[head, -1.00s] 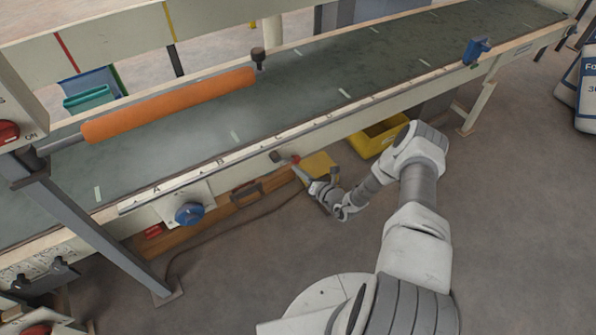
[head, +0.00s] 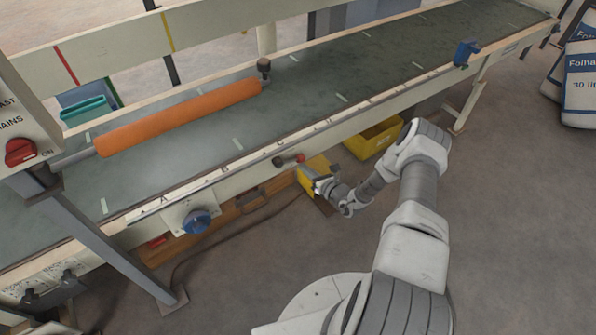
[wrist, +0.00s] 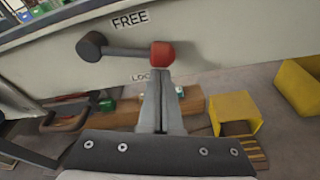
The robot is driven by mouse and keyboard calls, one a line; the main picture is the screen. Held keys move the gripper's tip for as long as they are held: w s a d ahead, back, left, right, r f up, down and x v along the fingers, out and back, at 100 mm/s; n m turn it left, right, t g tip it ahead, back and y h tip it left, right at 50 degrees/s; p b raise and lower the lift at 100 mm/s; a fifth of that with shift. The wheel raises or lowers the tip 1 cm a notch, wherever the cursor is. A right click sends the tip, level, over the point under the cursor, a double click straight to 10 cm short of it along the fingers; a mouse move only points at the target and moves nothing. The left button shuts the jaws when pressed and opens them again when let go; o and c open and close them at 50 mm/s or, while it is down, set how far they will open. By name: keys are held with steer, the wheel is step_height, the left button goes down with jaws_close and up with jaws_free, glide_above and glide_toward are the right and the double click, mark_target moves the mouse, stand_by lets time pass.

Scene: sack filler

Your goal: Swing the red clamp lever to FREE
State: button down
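The clamp lever has a dark round pivot (wrist: 92,46), a dark arm and a red knob (wrist: 162,55) at its right end. In the wrist view the arm lies nearly level, with the FREE label (wrist: 130,19) above it and a partly hidden LOCK label (wrist: 140,77) below. In the head view the red knob (head: 300,158) shows small on the conveyor's front side. My gripper (wrist: 161,72) has its fingers together just below the knob, seemingly against its underside; contact is not certain. It also shows in the head view (head: 307,171), just below the knob.
The conveyor (head: 238,143) bears an orange roller (head: 180,115). A blue knob (head: 197,222) is on its front side, left of the lever. Yellow bins (head: 375,138) stand below its edge. A wooden beam (wrist: 190,104) lies under the lever.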

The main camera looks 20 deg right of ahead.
steer(key=shift+w+d+r+p, duration=0.1)
steer(key=shift+d+r+p, duration=0.2)
steer(key=shift+r, duration=0.25)
steer(key=shift+w+d+r+p, duration=0.15)
steer(key=shift+r+p, duration=0.2)
steer(key=shift+r, duration=0.2)
steer(key=shift+s+r, duration=0.1)
